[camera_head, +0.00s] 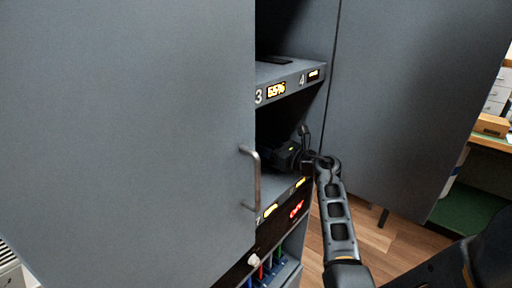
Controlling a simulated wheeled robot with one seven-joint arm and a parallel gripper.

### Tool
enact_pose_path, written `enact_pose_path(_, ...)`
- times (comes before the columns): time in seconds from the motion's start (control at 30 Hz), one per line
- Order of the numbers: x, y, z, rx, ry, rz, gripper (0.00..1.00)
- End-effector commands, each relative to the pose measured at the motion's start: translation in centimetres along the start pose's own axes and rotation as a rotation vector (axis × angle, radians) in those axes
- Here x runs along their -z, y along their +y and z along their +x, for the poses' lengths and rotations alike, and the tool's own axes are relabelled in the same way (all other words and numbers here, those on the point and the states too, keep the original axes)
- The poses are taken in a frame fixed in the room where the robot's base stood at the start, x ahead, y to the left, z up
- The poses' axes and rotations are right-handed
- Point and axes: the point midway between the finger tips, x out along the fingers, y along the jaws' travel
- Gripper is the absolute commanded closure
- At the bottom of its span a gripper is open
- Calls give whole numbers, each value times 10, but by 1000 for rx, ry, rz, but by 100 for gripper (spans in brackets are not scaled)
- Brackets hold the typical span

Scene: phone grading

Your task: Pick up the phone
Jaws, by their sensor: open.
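My gripper (284,157) reaches into the cabinet's lower open shelf (282,196), above the front edge with the orange displays. It is open, but its fingertips are dark and partly hidden by the left door, so what lies between them cannot be made out. No phone is clearly visible on that shelf. A flat dark thing (276,60), perhaps a phone, lies on the upper shelf (290,84) behind the labels 3 and 4.
The grey left door (130,140) with its handle (254,178) covers the shelves' left part. The right door (410,100) stands open beside my arm. Coloured items (266,267) fill a lower compartment. A desk with a box (491,125) is at the far right.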

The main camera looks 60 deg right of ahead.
Motion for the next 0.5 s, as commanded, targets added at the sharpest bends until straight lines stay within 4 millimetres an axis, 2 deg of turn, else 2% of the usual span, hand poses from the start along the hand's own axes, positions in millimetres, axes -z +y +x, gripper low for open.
enact_pose_path(0.23,0,0,2,1,0,0,57)
enact_pose_path(0.5,0,0,1,1,0,0,83)
